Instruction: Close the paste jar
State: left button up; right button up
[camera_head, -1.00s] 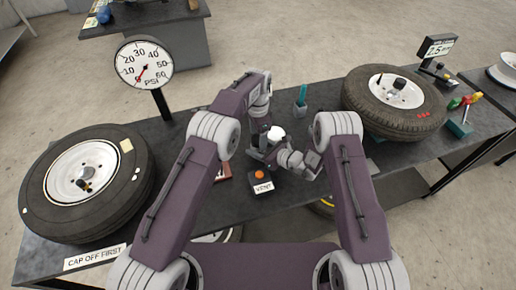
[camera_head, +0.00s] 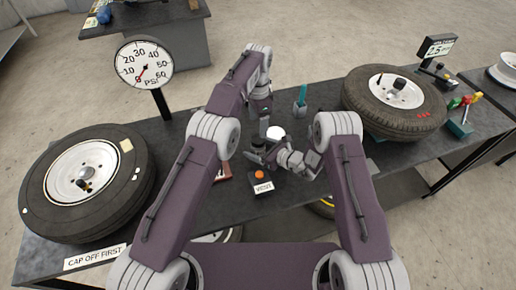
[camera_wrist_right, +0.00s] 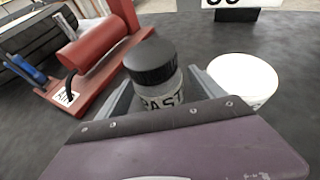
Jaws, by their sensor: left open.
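The paste jar (camera_wrist_right: 160,95) is pale with a black lid (camera_wrist_right: 152,62) sitting on top, upright in the right wrist view. I cannot tell whether the lid is screwed tight. My right gripper (camera_wrist_right: 163,98) has its fingers on both sides of the jar and is shut on it. In the head view the jar's dark top (camera_head: 258,143) shows small at the right gripper's tip. My left gripper (camera_head: 264,127) is open, behind and above the jar, apart from it; its fingers are mostly hidden.
A white round pot (camera_wrist_right: 243,80) stands right beside the jar. A red stand with a cylinder (camera_wrist_right: 95,50) is on its left. A VENT box with an orange button (camera_head: 260,178) sits in front.

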aim_at(264, 150)
pick_arm(q)
jog(key=shift+f+b, duration=0.6)
jog(key=shift+b, duration=0.05)
pick_arm(e)
jog(key=v, duration=0.9)
